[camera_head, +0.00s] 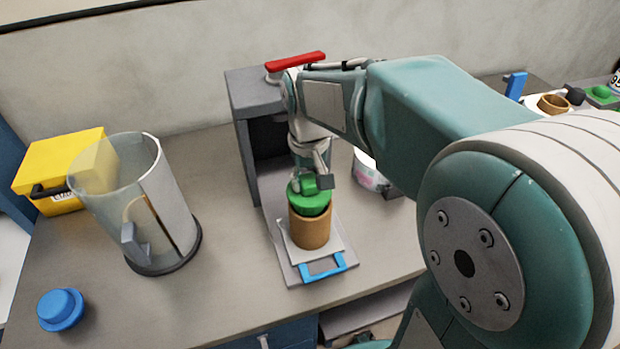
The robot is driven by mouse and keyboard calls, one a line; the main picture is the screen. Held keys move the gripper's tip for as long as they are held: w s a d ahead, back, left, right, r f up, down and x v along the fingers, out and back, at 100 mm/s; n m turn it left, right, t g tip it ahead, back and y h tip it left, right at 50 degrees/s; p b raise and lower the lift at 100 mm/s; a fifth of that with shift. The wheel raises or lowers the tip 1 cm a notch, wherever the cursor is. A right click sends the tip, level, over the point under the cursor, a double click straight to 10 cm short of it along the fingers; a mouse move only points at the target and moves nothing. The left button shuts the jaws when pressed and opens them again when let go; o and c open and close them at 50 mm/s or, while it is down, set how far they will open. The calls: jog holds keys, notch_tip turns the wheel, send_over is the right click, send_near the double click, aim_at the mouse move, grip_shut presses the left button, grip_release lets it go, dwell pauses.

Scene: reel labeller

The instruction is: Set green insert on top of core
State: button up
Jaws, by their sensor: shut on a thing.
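The green insert (312,201) is a round stepped piece at the top of the brown core (310,231). The core is an upright cylinder on a pale plate of the grey machine's base. My gripper (317,184) is over the insert and shut on its raised middle. The insert's lower edge meets the core's rim in this view. I cannot tell whether it is fully seated. My wrist and fingers hide part of the insert's back.
The grey machine (248,100) with a red handle (296,62) stands close behind my gripper. A blue handle (322,268) is in front. A clear cylinder (150,205), yellow box (62,165) and blue knobbed lid (60,309) are left. A white roll (368,172) is right.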

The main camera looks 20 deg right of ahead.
aim_at(309, 179)
jog(key=shift+f, duration=0.5)
dwell(0.4)
jog(key=o, duration=0.9)
jog(key=shift+r, duration=5.45)
jog(key=s+f+t, duration=0.1)
jog(key=s+t, duration=0.1)
jog(key=s, duration=0.2)
jog(key=s+f+t, duration=0.1)
jog(key=s+f, duration=0.1)
jog(key=s, duration=0.3)
jog(key=s+f+t, duration=0.2)
jog(key=s, duration=0.3)
jog(key=shift+d+f+t, duration=0.1)
jog(key=shift+f+t, duration=0.1)
jog(key=shift+t, duration=0.1)
